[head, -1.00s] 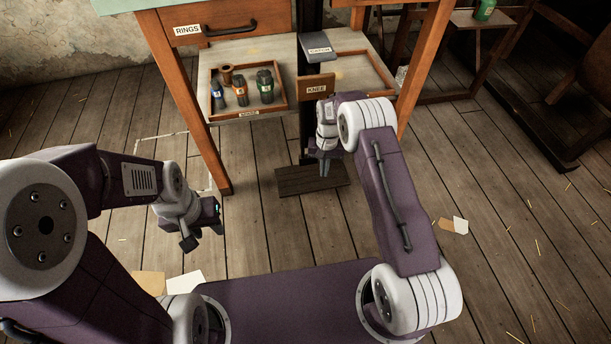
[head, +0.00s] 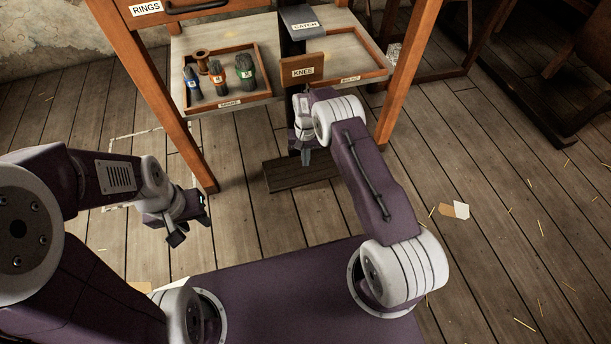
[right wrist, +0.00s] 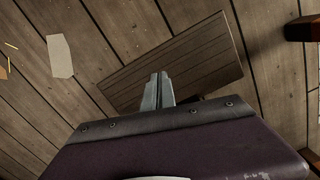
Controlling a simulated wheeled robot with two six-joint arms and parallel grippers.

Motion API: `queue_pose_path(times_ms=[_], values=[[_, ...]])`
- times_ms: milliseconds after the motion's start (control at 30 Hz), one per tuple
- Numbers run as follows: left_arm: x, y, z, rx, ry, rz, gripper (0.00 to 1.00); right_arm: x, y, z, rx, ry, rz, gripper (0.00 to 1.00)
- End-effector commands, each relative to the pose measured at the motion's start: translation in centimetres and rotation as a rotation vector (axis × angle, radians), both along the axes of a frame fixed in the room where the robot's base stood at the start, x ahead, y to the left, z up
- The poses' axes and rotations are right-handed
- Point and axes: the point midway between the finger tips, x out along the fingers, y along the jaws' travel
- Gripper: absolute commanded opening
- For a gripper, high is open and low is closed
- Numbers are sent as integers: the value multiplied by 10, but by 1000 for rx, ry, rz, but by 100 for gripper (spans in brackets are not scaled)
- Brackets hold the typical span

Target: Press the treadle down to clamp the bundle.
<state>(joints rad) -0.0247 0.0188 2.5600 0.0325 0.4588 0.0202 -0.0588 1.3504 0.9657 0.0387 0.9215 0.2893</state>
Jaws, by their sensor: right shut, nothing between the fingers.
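The treadle (head: 290,178) is a dark wooden board near the floor under the bench; in the right wrist view it is the plank (right wrist: 205,62). My right gripper (head: 306,160) is shut and empty, pointing down over the treadle. In the right wrist view its closed fingertips (right wrist: 158,76) overlap the board's near part; I cannot tell whether they touch it. My left gripper (head: 190,229) hangs in free air left of the treadle, with its fingers apart. Several dark bristle bundles, one with a green band (head: 244,72), stand in a tray on the shelf. No clamped bundle shows.
A KNEE plate (head: 302,70) and a CATCH plate (head: 303,22) are on the dark post above my right gripper. Paper scraps (head: 453,211) lie on otherwise open floor at right.

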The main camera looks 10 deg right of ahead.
Motion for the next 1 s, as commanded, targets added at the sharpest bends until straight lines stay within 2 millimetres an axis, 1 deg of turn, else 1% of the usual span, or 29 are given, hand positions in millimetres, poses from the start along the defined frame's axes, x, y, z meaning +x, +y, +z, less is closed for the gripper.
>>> queue_pose_path(times_ms=[33, 300, 400, 500, 833, 933, 1000], values=[[0, 0, -7, 0, 0, 0, 36, -1, 0, -10, 0, 1, 0, 0], [0, 0, -32, 0, 0, 0, 36, -5, 1, -47, 0, 1, 0, 0], [0, 0, -37, 0, 0, 0, 36, -5, 2, -57, 0, 0, 0, 0], [0, 0, -38, 0, 0, 0, 36, -6, 2, -60, 1, -1, 0, 0], [0, 0, -39, 0, 0, 0, 36, -6, 2, -60, 0, -1, 0, 0], [0, 0, -46, 0, 0, 0, 36, -6, 2, -68, 0, 0, 0, 0], [0, 0, -54, 0, 0, 0, 36, -6, 2, -77, 0, 0, 0, 0]])
